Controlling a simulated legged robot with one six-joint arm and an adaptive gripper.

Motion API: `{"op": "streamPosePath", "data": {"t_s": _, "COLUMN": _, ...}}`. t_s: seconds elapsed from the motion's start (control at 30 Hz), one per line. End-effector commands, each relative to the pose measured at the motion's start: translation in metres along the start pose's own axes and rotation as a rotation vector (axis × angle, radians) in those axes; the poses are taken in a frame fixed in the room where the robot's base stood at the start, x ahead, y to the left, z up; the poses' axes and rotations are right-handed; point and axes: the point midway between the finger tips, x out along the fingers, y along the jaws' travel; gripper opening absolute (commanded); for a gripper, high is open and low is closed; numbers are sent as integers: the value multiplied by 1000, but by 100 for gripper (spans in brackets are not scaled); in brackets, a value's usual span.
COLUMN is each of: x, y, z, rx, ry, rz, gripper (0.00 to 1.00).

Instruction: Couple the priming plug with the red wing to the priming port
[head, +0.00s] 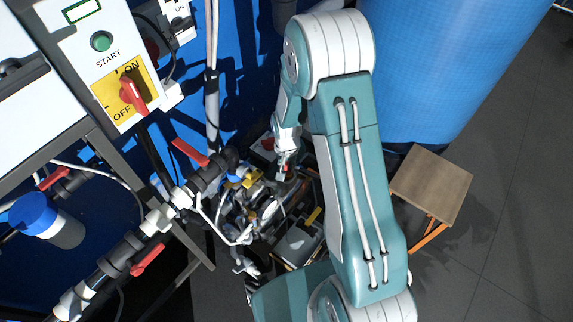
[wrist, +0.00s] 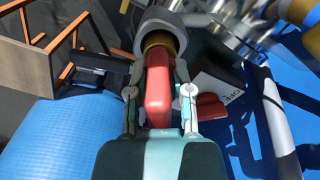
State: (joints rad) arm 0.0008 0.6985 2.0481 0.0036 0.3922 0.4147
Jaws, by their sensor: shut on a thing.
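The priming plug's red wing (wrist: 158,95) stands upright in the middle of the wrist view. My gripper (wrist: 160,88) is shut on it, one finger on each side. A brass-coloured ring (wrist: 160,41) shows just past the wing, inside a round grey collar (wrist: 150,17) that looks like the priming port. The wing and fingers hide part of the join, so I cannot tell whether the plug is seated. In the head view my gripper (head: 284,160) is small, above cluttered fittings, with a speck of red at its tip.
A white label with a red handle (wrist: 211,108) lies close right of my gripper. Metal pipework (wrist: 230,30) is beyond. In the head view, pipes with red-handled valves (head: 148,260) run at left below a switch panel (head: 125,95). A wooden stool (head: 432,185) stands right.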

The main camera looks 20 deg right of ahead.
Motion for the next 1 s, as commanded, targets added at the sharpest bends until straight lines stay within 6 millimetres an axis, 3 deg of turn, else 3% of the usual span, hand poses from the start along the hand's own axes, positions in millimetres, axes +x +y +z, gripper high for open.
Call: {"op": "streamPosePath", "data": {"t_s": 1.0, "x": 12, "y": 0, "z": 0, "rx": 0, "ry": 0, "rz": 0, "gripper": 0}}
